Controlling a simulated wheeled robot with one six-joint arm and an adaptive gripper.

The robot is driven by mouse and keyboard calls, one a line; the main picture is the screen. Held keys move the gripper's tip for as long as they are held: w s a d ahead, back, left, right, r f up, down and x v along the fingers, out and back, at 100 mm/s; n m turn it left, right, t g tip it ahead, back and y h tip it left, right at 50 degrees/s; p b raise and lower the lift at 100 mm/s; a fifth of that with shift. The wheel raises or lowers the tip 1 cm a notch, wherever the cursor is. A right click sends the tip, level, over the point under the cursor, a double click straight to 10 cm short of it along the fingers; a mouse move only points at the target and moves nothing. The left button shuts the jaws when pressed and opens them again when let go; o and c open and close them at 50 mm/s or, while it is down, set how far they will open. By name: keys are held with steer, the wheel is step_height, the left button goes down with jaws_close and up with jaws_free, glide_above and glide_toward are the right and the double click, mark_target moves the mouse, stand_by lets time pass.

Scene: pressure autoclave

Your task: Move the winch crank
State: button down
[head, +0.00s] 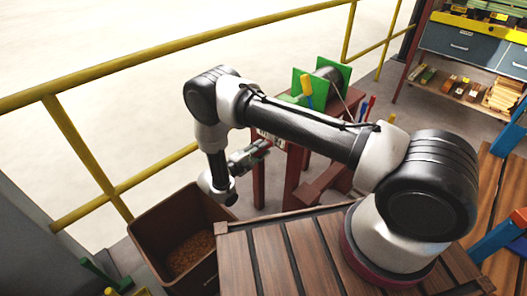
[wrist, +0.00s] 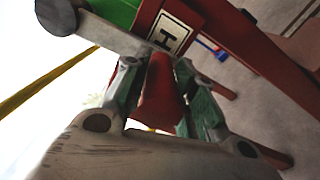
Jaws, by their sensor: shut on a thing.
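The winch (head: 333,74), with green side plates and a dark drum, stands on a red-brown frame beyond my arm in the head view. The winch crank shows in the wrist view as a grey flat bar (wrist: 112,35) with a round end at upper left and a red grip (wrist: 160,92). My gripper (wrist: 158,85) is shut on this red grip, one finger on each side. In the head view my gripper (head: 262,148) is beside the front of the winch frame; the crank cannot be made out clearly there.
A yellow railing (head: 160,50) runs behind. A brown bin (head: 150,232) with loose brown contents stands below my gripper. A yellow-handled lever (head: 306,91) rises near the winch. A plate marked "H" (wrist: 173,33) is close to the crank. Shelves (head: 465,75) stand at upper right.

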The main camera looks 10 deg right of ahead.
steer(key=shift+w+a, duration=0.15)
stand_by(0.3)
steer(key=c, duration=1.2)
jaws_free()
steer(key=shift+o, duration=0.3)
steer(key=shift+s+a+f, duration=0.1)
steer(key=shift+s+a, duration=0.15)
steer(key=shift+a, duration=0.2)
steer(key=v, duration=1.1)
steer(key=shift+d, duration=0.1)
